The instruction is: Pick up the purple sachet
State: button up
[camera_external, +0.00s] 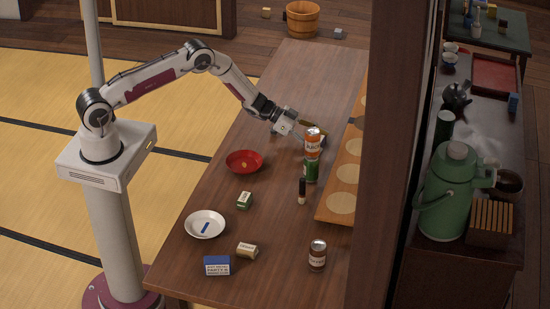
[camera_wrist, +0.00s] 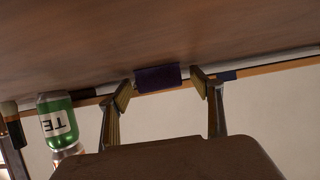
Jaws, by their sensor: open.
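The purple sachet (camera_wrist: 158,78) shows in the wrist view as a small dark purple block, just beyond and between my fingertips. My gripper (camera_wrist: 162,88) is open, with one finger on each side of the sachet in the picture; I cannot tell whether either touches it. In the external view my gripper (camera_external: 298,127) is low over the far right part of the table, beside an orange can. I cannot make out the sachet in the external view.
An orange can (camera_external: 313,141) stands on a green can (camera_external: 311,170), close to my gripper; the green can (camera_wrist: 56,117) shows left in the wrist view. A dark bottle (camera_external: 302,190), red bowl (camera_external: 245,161) and long board (camera_external: 337,204) are nearby. The table's far left is clear.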

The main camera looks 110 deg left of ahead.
jog(key=c, duration=1)
jog(key=shift+o, duration=0.2)
jog(key=shift+r, duration=0.1)
jog(key=shift+r, duration=4.95)
